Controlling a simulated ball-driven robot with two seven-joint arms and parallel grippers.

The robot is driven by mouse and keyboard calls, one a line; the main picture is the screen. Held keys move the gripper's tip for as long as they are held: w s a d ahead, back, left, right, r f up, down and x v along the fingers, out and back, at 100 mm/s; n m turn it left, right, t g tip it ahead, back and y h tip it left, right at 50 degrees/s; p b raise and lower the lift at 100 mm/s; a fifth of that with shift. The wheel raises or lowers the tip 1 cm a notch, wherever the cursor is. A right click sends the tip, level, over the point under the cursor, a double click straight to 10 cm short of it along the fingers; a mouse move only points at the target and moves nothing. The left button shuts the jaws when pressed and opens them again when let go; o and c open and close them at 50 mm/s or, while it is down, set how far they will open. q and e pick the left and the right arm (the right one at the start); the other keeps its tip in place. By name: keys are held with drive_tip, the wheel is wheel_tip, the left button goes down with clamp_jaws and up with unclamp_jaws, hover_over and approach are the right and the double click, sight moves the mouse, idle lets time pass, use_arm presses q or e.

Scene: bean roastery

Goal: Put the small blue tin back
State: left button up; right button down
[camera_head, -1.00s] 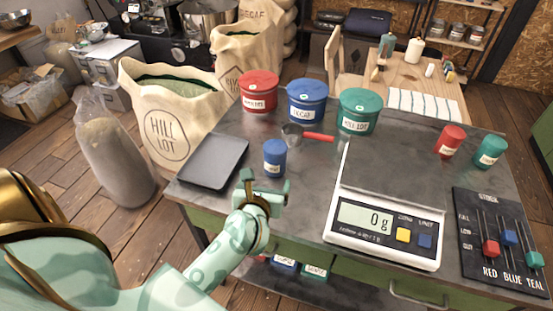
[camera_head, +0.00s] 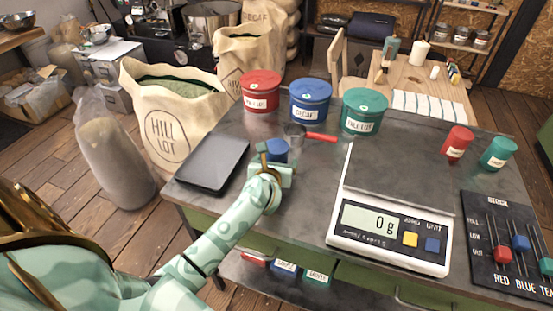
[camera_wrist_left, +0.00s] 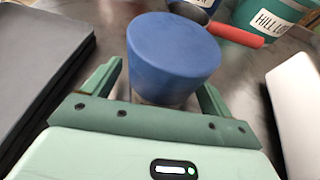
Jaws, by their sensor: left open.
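The small blue tin (camera_head: 276,149) stands upright on the grey table, left of the scale and in front of the scoop. My left gripper (camera_head: 272,168) is open and sits low at the near side of the tin, hiding much of its body. In the left wrist view the tin (camera_wrist_left: 172,55) stands just beyond and partly between the two open fingers (camera_wrist_left: 158,90). I cannot tell whether the fingers touch it. The small red tin (camera_head: 457,142) and small teal tin (camera_head: 497,153) stand at the right rear of the table. My right gripper is not in view.
A dark tray (camera_head: 212,165) lies left of the tin and the white scale (camera_head: 390,238), reading 0 g, lies right. Behind are a red-handled scoop (camera_head: 320,138) and large red (camera_head: 261,90), blue (camera_head: 310,99) and teal (camera_head: 364,111) canisters. A slider board (camera_head: 487,270) is at right.

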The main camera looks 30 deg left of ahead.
use_arm(q)
drive_tip(key=c, duration=1.2)
